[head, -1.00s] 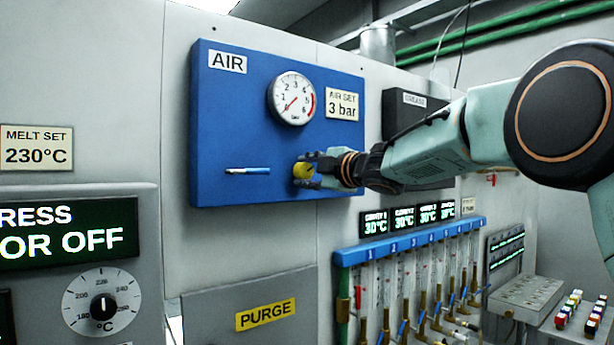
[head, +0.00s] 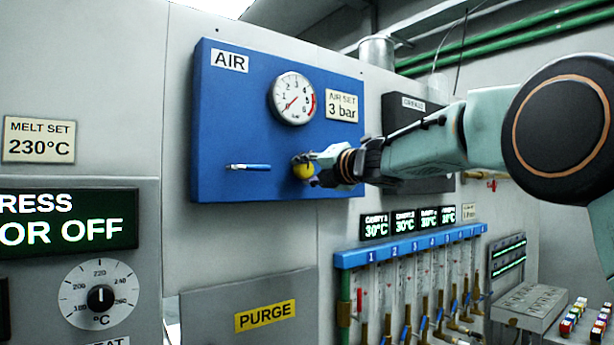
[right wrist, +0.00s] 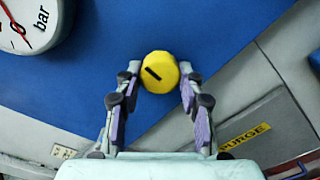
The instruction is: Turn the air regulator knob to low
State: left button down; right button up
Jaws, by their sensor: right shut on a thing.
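The yellow air regulator knob (head: 301,171) sticks out of the blue AIR panel (head: 240,125), below the pressure gauge (head: 292,98). My right gripper (head: 311,169) is at the knob, shut on it. In the right wrist view the knob (right wrist: 157,66) has a slanted black mark on its face. The fingers of my right gripper (right wrist: 160,80) stand on either side of it. The gauge needle points down and left, toward the low end. My left gripper is not in view.
A blue lever handle (head: 248,167) lies level to the left of the knob. An "AIR SET 3 bar" label (head: 343,105) is right of the gauge. A dark box (head: 412,112) is behind my arm. Below are flow tubes under a blue manifold (head: 400,247) and a PURGE panel (head: 215,315).

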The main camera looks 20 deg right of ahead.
jog(key=shift+f+n, duration=0.45)
jog(key=shift+n, duration=0.25)
jog(key=shift+b, duration=0.3)
jog(key=o, duration=1.2)
jog(key=shift+s+r, duration=0.2)
jog(key=shift+r, duration=0.1)
jog(key=shift+d, duration=0.1)
jog(key=shift+w, duration=0.1)
